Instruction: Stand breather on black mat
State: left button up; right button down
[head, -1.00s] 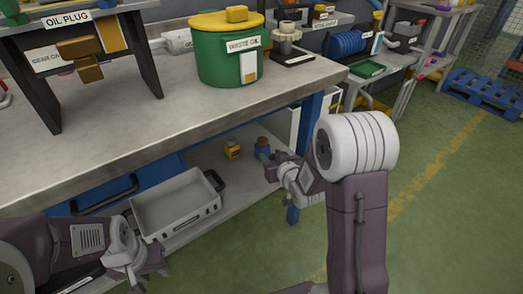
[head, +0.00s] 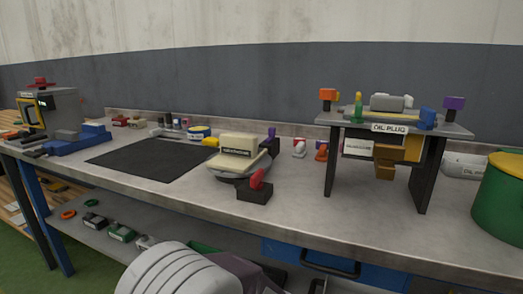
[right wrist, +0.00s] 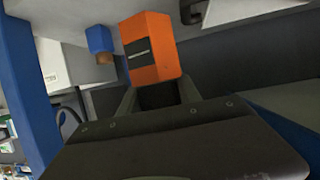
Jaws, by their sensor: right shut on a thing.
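The black mat (head: 155,158) lies flat and bare on the workbench, left of the middle in the head view. In the right wrist view my right gripper (right wrist: 158,84) is shut on an orange block (right wrist: 150,45) with a dark label. The label is too small to read, so I cannot tell from it whether this is the breather. The block sticks out beyond the fingers. Neither gripper shows in the head view, and my left gripper is out of sight.
A cream-topped device (head: 238,148) stands right of the mat, with a dark block with a red part (head: 256,188) in front. A blue vise-like tool (head: 78,139) is to the left. The oil plug rack (head: 390,130) stands farther right. A blue object (right wrist: 100,40) is near the held block.

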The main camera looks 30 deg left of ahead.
aim_at(167, 168)
jog(key=k+u, duration=0.15)
jog(key=u, duration=0.25)
jog(key=k+j+u, duration=0.1)
jog(key=u, duration=0.25)
jog(key=j+u, duration=0.2)
jog(key=u, duration=0.2)
jog(key=k+j+u, duration=0.15)
jog(key=u, duration=0.2)
